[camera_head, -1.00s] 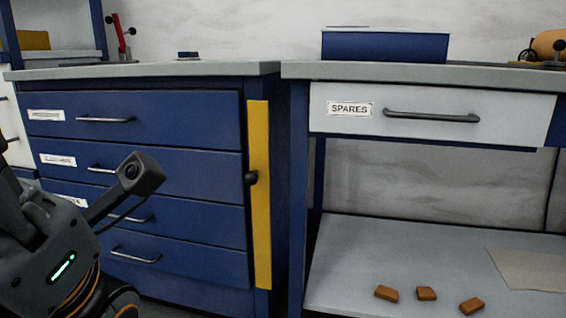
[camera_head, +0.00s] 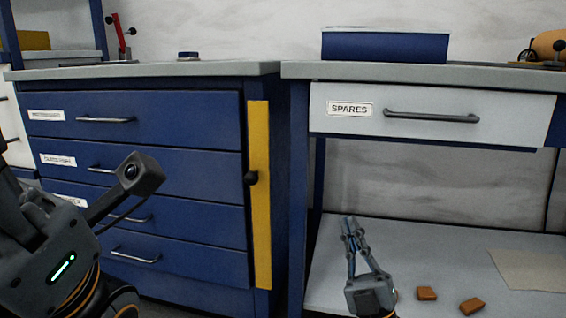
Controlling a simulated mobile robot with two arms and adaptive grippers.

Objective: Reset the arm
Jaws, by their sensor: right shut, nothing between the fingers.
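My right gripper (camera_head: 351,228) is in the lower middle of the head view, pointing up and away over the pale lower shelf (camera_head: 430,255). Its fingers come together at the tips with nothing between them. It stands in front of the shelf, left of two small orange-brown blocks, one (camera_head: 427,293) nearer to it and one (camera_head: 471,305) farther right. My left arm comes in from the left edge with a camera-like part on it; its gripper fingers do not show.
A blue drawer cabinet (camera_head: 190,218) with a yellow strip (camera_head: 259,190) stands left. The white SPARES drawer (camera_head: 430,118) is shut above the shelf. A blue box (camera_head: 385,46) sits on the worktop. A beige sheet (camera_head: 530,270) lies on the shelf at right.

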